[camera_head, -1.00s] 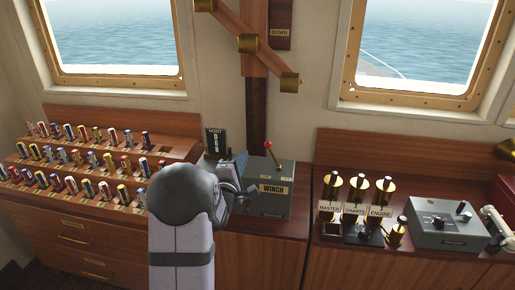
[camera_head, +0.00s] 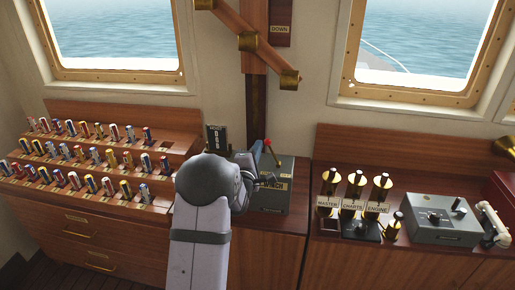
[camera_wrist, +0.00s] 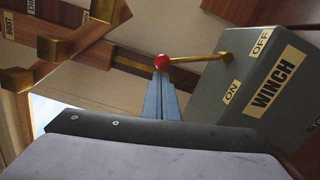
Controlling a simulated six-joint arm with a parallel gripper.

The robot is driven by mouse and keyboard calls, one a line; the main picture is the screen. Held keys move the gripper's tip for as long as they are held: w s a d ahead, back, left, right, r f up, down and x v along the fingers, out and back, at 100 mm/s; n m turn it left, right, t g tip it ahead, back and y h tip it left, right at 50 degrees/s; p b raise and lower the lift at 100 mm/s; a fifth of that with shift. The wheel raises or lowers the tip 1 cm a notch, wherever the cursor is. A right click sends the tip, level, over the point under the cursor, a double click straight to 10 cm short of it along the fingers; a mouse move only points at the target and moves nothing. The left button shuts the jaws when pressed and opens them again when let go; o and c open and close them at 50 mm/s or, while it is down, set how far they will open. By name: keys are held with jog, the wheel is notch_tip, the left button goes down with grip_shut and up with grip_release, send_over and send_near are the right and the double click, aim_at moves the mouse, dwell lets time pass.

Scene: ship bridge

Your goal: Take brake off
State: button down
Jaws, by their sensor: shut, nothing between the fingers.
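The grey winch box (camera_head: 282,172) stands on the counter at the middle, partly hidden by my arm. Its brass lever ends in a red knob (camera_head: 267,142) and leans to the left in the head view. The wrist view shows the box (camera_wrist: 250,95) with a WINCH label, an ON label (camera_wrist: 231,92) and an OFF label (camera_wrist: 261,41); the lever base is between ON and OFF. My gripper (camera_wrist: 161,76) is shut and empty, its blue fingertips right at the red knob (camera_wrist: 161,61). I cannot tell whether they touch it. No brake label is readable.
A small black panel (camera_head: 216,138) stands left of the box. A rack of colored rolled flags (camera_head: 93,182) fills the left counter. Brass handles labelled MASTER, CHARTS and ENGINE (camera_head: 354,188) and a grey control box (camera_head: 440,219) stand to the right. A wooden lever assembly (camera_head: 247,42) hangs above.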

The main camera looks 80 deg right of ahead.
aim_at(267, 141)
jog(key=shift+s+r+m+b, duration=0.4)
jog(key=shift+s+m+b, duration=0.3)
jog(key=shift+m, duration=0.1)
jog(key=shift+s+r+m+b, duration=0.35)
jog(key=shift+s+m+b, duration=0.35)
jog(key=shift+m, duration=0.1)
jog(key=s+m+b, duration=0.4)
jog(key=s+b, duration=0.2)
jog(key=shift+s+r+b, duration=0.3)
jog(key=shift+r, duration=0.05)
jog(key=shift+s+y, duration=0.1)
jog(key=shift+y, duration=0.2)
